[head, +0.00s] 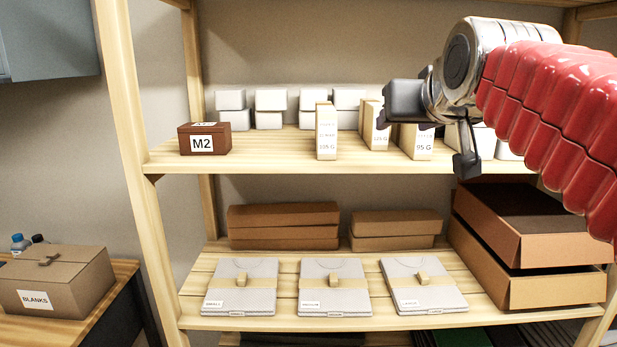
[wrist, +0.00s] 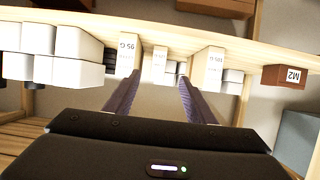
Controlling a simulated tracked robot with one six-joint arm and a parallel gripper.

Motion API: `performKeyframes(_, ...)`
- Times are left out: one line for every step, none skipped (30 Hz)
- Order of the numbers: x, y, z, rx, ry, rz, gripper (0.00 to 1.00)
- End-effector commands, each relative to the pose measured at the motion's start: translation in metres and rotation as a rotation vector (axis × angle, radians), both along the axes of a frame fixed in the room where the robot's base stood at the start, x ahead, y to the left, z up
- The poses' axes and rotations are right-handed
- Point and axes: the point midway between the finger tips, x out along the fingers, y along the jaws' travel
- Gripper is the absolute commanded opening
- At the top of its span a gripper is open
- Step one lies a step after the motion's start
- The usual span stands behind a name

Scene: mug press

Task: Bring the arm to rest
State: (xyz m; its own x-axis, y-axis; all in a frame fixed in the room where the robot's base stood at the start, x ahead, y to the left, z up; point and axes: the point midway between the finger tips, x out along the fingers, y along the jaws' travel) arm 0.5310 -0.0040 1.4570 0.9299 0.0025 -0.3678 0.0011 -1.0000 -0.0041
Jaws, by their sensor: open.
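My gripper (head: 425,140) is in front of the upper shelf, at the right of the head view. Its two fingers are spread apart with nothing between them. My arm, in a red ribbed sleeve, reaches in from the right edge and is raised. In the wrist view, which is turned upside down, my gripper (wrist: 157,85) shows both fingers apart and pointing toward the shelf goods. The gripper hides part of the small cartons behind it; I cannot tell how close it is to them.
The upper shelf (head: 270,158) carries a brown M2 box (head: 204,139), upright labelled cartons (head: 326,132) and white boxes (head: 271,100). The lower shelf holds folded grey shirts (head: 335,286), flat brown boxes (head: 284,226) and open trays (head: 530,240). A BLANKS box (head: 58,280) stands at left.

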Motion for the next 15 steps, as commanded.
performKeyframes(-0.001, 0.0, -0.008, 0.001, 0.017, -0.001, 0.5)
performKeyframes(-0.001, -0.001, -0.014, 0.001, 0.029, -0.001, 0.5)
performKeyframes(-0.002, -0.001, -0.022, 0.001, 0.046, -0.002, 0.5)
performKeyframes(-0.003, -0.001, -0.028, 0.001, 0.058, -0.002, 0.5)
performKeyframes(-0.005, -0.001, -0.034, 0.001, 0.072, -0.002, 0.5)
performKeyframes(-0.007, -0.001, -0.044, 0.002, 0.091, -0.003, 0.5)
performKeyframes(-0.008, -0.001, -0.05, 0.002, 0.105, -0.003, 0.5)
performKeyframes(-0.01, -0.001, -0.058, 0.002, 0.121, -0.003, 0.5)
performKeyframes(-0.013, -0.001, -0.068, 0.002, 0.141, -0.004, 0.5)
performKeyframes(-0.016, -0.001, -0.077, 0.002, 0.16, -0.004, 0.5)
performKeyframes(-0.019, -0.001, -0.086, 0.003, 0.177, -0.004, 0.5)
performKeyframes(-0.024, -0.001, -0.099, 0.003, 0.203, -0.005, 0.5)
performKeyframes(-0.029, -0.001, -0.109, 0.003, 0.223, -0.005, 0.5)
performKeyframes(-0.034, -0.001, -0.121, 0.004, 0.248, -0.005, 0.5)
performKeyframes(-0.042, -0.001, -0.137, 0.004, 0.281, -0.005, 0.5)
